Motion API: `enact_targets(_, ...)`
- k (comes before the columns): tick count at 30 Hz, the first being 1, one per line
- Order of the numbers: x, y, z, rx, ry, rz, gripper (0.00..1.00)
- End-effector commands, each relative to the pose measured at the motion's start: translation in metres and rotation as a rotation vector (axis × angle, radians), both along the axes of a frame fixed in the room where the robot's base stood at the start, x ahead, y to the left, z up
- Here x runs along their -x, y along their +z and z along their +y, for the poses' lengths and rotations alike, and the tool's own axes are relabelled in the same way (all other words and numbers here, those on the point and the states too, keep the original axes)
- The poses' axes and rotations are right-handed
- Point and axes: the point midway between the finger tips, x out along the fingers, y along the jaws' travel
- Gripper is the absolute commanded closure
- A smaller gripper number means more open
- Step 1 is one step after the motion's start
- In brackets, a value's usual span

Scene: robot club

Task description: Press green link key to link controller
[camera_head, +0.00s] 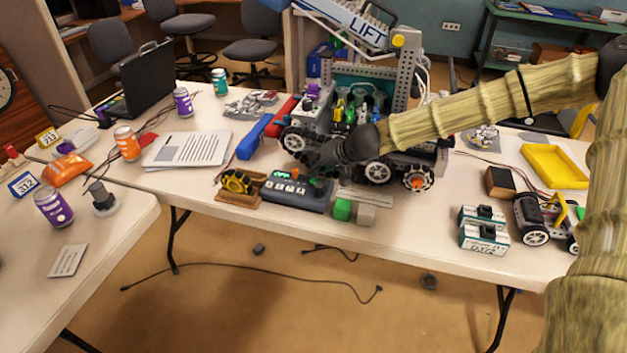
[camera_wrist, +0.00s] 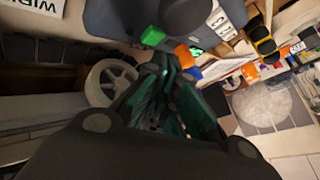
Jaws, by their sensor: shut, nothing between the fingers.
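The controller (camera_head: 293,195) is a dark slate box with a lit green display and small pale keys, lying near the front edge of the middle table. Its casing (camera_wrist: 125,18) fills the top of the wrist view, with a bright green block-like key (camera_wrist: 152,36) and an orange piece (camera_wrist: 184,56) near my fingertips. In the head view the green key is too small and shadowed to make out surely. My gripper (camera_head: 316,168) is shut and empty, just above and behind the controller's right part. Its dark fingers (camera_wrist: 170,66) point toward the casing; contact cannot be told.
A wheeled robot with a LIFT arm (camera_head: 345,110) stands close behind my gripper. A yellow wheel in a wooden holder (camera_head: 238,187) is left of the controller. Batteries (camera_head: 484,238) lie farther right.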

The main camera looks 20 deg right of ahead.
Motion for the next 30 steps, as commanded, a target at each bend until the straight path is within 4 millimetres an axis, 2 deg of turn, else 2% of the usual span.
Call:
enact_targets(19,0.0000,-0.0002,0.0000,0.000,0.000,0.000,1.00)
enact_targets(30,0.0002,-0.0086,0.0002,0.001,0.000,0.000,1.00)
